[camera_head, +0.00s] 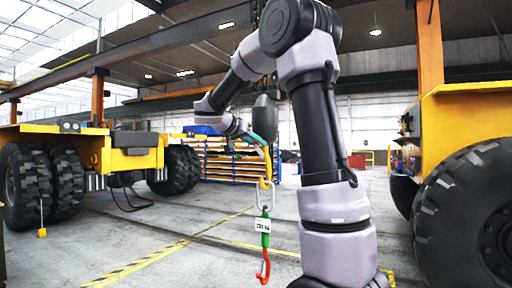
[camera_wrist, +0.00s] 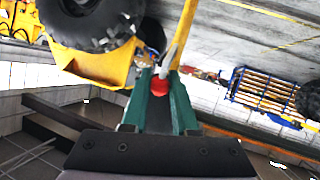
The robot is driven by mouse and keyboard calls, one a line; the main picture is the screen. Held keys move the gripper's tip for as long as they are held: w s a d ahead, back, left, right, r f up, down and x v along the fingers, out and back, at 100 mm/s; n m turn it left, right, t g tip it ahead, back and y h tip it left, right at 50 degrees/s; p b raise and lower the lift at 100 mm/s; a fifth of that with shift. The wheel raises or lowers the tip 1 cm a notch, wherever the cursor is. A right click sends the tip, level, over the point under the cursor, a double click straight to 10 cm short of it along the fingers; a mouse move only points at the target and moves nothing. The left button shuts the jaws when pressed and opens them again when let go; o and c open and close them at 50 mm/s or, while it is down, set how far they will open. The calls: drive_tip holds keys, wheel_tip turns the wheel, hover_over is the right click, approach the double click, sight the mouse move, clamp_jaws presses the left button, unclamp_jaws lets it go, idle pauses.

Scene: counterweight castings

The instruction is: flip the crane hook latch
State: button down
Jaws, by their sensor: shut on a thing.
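The crane hook hangs in the middle of the head view under a dark, rounded block (camera_head: 265,108). My gripper (camera_head: 259,141) has green fingers and reaches the hook from the left, just below that block. In the wrist view, my gripper (camera_wrist: 159,88) has its fingertips on a small red piece (camera_wrist: 159,86), which looks like the latch. A grey metal part (camera_wrist: 173,52), apparently of the hook, rises just beyond the fingertips. Below the hook hang a pale metal link (camera_head: 265,198), a green piece with a white tag (camera_head: 262,226) and a red lower hook (camera_head: 264,267). The exact contact is too small to tell.
A yellow vehicle (camera_head: 133,158) with big black tyres stands at left, and another large tyre (camera_head: 490,215) is close at right. A rack (camera_head: 232,162) stands behind. Yellow-black floor lines (camera_head: 150,262) cross the open concrete floor. A small yellow item (camera_head: 42,232) hangs at left.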

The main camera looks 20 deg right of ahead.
drive_tip(key=shift+r, duration=0.1)
drive_tip(key=c, duration=0.7)
unclamp_jaws()
drive_tip(key=v, duration=1)
drive_tip(key=shift+a+r, duration=0.25)
drive_tip(key=shift+a, duration=0.1)
drive_tip(key=shift+s, duration=0.15)
